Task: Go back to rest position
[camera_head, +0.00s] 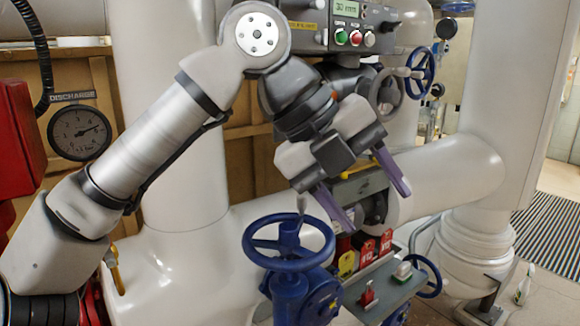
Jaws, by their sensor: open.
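My gripper (377,207) hangs in the middle of the head view with its two purple fingers spread apart. Nothing shows between the fingers. My arm comes in from the lower left, bends at the top and points down to the right. The left fingertip is above and to the right of a blue handwheel valve (288,250). The fingers appear apart from the wheel, but the depth between them is hard to judge. My gripper hides part of the pipework behind it.
A grey shelf (385,285) with red and yellow tags (367,252) lies below my gripper. A control box (340,28) with buttons is above. A gauge (80,132) is at left. Thick white pipes surround the arm. Open floor shows at right, beside a striped grating (553,245).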

